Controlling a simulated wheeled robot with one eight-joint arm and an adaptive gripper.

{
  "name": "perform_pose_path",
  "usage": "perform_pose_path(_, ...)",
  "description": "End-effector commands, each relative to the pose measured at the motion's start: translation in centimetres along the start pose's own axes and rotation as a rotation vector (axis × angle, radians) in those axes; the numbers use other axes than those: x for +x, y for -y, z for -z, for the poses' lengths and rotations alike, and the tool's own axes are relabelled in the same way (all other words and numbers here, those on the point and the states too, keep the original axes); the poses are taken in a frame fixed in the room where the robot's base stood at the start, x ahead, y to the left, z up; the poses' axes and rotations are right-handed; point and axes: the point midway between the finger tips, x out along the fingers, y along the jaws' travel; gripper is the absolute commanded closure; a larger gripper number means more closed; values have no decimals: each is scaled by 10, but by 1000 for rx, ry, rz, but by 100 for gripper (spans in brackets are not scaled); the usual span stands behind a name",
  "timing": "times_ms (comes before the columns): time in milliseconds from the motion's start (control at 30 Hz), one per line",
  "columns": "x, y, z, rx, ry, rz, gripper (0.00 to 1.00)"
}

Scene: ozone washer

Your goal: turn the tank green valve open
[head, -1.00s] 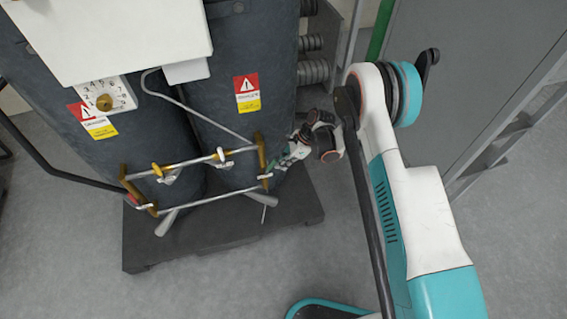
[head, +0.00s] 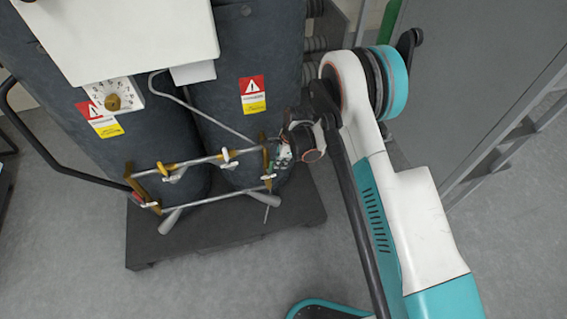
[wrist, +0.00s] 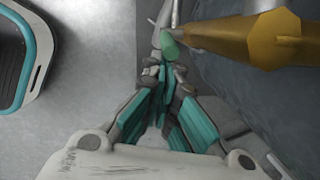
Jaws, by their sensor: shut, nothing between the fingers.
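The green valve handle (wrist: 172,45) shows in the wrist view, just beyond my fingertips and beside a brass fitting (wrist: 255,40). My gripper (wrist: 163,74) has its teal-padded fingers drawn together at the tips, with nothing held between them. The tips lie very close to the green handle; I cannot tell whether they touch it. In the head view my gripper (head: 280,152) is at the right end of the pipe frame, by the right brass upright (head: 266,160). There it largely hides the green handle.
Two dark tanks (head: 250,60) stand on a black base (head: 235,232). A pipe frame (head: 205,160) with white-handled valves runs across their front. A dial (head: 113,102) is at left. A grey cabinet (head: 490,70) stands at right.

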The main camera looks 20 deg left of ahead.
Motion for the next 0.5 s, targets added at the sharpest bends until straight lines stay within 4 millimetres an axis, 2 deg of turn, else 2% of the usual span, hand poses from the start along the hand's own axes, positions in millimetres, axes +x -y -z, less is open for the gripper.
perform_pose_path(500, -2, -1, -7, 0, 2, 0, 100)
